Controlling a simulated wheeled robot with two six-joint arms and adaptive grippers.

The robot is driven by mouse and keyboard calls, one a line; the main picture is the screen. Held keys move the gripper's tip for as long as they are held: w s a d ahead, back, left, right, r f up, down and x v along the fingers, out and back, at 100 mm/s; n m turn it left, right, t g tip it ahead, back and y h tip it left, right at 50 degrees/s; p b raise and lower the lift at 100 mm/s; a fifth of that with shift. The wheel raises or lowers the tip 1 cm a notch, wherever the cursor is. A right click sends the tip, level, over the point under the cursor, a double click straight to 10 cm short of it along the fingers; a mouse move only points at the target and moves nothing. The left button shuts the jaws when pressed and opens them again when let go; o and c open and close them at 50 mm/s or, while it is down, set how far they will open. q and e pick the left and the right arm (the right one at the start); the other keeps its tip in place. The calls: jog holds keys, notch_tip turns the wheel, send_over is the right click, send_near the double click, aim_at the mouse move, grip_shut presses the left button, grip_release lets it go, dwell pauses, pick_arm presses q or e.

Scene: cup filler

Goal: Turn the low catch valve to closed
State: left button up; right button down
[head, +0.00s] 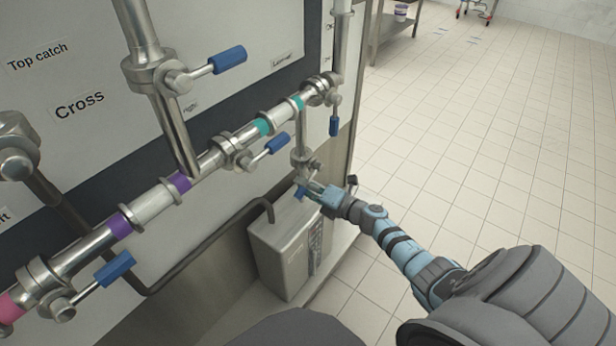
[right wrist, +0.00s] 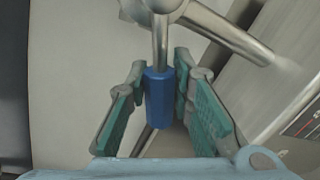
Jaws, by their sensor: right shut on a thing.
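The valve (head: 305,157) at the low end of the short vertical pipe, right of centre in the head view, has a blue lever handle (head: 300,193). No readable label marks it as the low catch valve. My right gripper (head: 312,190) is at this handle, its fingers around it. In the right wrist view the blue handle (right wrist: 159,98) stands between the green-padded fingers, and my right gripper (right wrist: 160,105) is shut on it. The handle's metal stem runs up to the valve body. My left gripper is not in view.
Other blue-handled valves sit on the pipes: one at the top (head: 229,59), one mid-pipe (head: 277,143), one at the right (head: 334,125) and one lower left (head: 115,267). A grey box (head: 280,255) stands below my right gripper. The tiled floor (head: 480,130) at right is mostly clear.

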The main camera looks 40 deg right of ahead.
jog(key=shift+a+r+m+p, duration=0.25)
jog(key=shift+r+m+p, duration=0.75)
jog(key=shift+m+p, duration=0.15)
jog(key=shift+r+m+y+p, duration=0.6)
jog(key=shift+m+p, duration=0.2)
jog(key=shift+m, duration=0.15)
jog(key=c, duration=1.4)
grip_release()
jog(key=shift+f, duration=0.1)
jog(key=shift+s, duration=0.15)
jog(key=v, duration=1.1)
jog(key=shift+s+r, duration=0.3)
